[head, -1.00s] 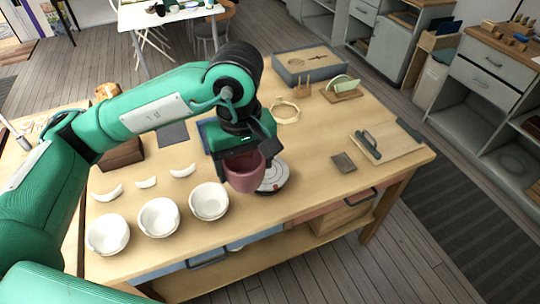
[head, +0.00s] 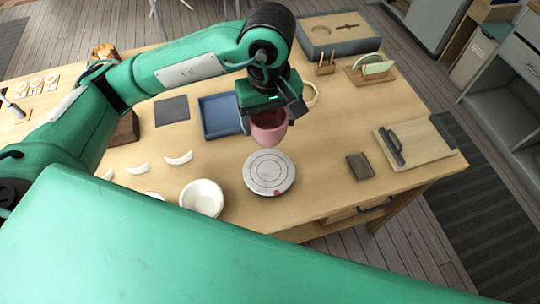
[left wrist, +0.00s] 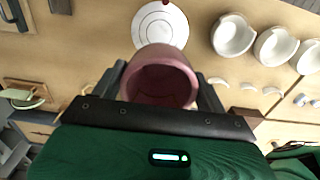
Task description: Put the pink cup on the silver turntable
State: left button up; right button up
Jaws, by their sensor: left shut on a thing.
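The pink cup (head: 269,127) is held upright in my left gripper (head: 270,112), above the table and just behind the silver turntable (head: 269,172) in the head view. The gripper is shut on the cup. In the left wrist view the cup (left wrist: 160,80) sits between the two fingers, its open mouth toward the camera. The silver turntable (left wrist: 160,24) shows beyond it, a flat round disc with a red mark at its edge, and it is empty. The cup appears apart from the turntable. My right gripper is not in view.
A white bowl (head: 202,198) stands left of the turntable, with white curved shards (head: 178,158) behind it. A blue tray (head: 220,116) lies behind left. A dark small block (head: 360,166) and a board with a handle (head: 415,143) lie to the right. My green arm covers the lower front.

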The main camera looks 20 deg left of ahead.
pick_arm(q)
notch_tip(320, 180, down, 15)
jog(key=p, duration=0.3)
jog(key=shift+f, duration=0.25)
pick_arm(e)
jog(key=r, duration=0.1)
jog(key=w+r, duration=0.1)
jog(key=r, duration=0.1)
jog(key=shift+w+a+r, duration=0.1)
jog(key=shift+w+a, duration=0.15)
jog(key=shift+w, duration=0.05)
pick_arm(q)
jog(key=shift+f+b, duration=0.2)
jog(key=shift+b, duration=0.1)
jog(key=o, duration=0.9)
jog(key=shift+r, duration=0.1)
jog(key=shift+o, duration=0.2)
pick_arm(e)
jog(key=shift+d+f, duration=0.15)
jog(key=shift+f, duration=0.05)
